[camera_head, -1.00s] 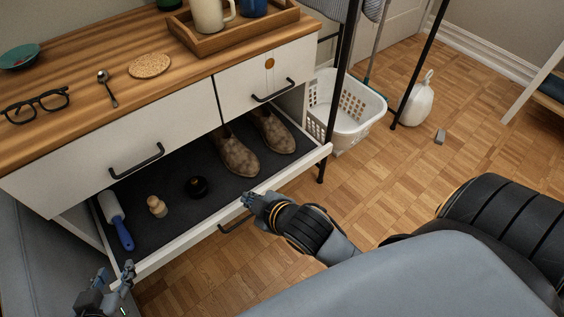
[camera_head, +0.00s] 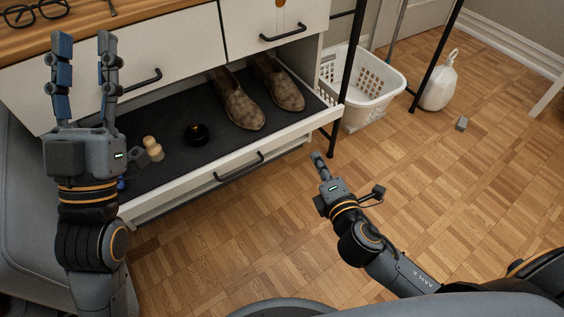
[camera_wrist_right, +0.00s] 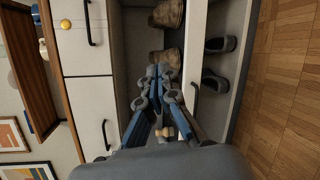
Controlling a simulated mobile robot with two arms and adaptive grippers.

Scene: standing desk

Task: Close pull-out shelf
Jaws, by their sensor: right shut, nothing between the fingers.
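The pull-out shelf (camera_head: 168,183) is extended below the white drawers, with its dark liner exposed. Its white front carries a black handle (camera_head: 239,166), and the handle also shows in the right wrist view (camera_wrist_right: 193,100). Brown shoes (camera_head: 240,103), a black round object (camera_head: 197,133) and a small wooden figure (camera_head: 153,149) are on the shelf. My left gripper (camera_head: 84,45) is open and empty, fingers pointing up, and hides the shelf's left end. My right gripper (camera_head: 317,157) is shut and empty, right of the handle in the head view. Contact with the shelf front cannot be told.
The white drawers (camera_head: 135,62) above look shut. A white laundry basket (camera_head: 365,80) stands right of the desk beside a black leg (camera_head: 346,75). The floor before the shelf is clear.

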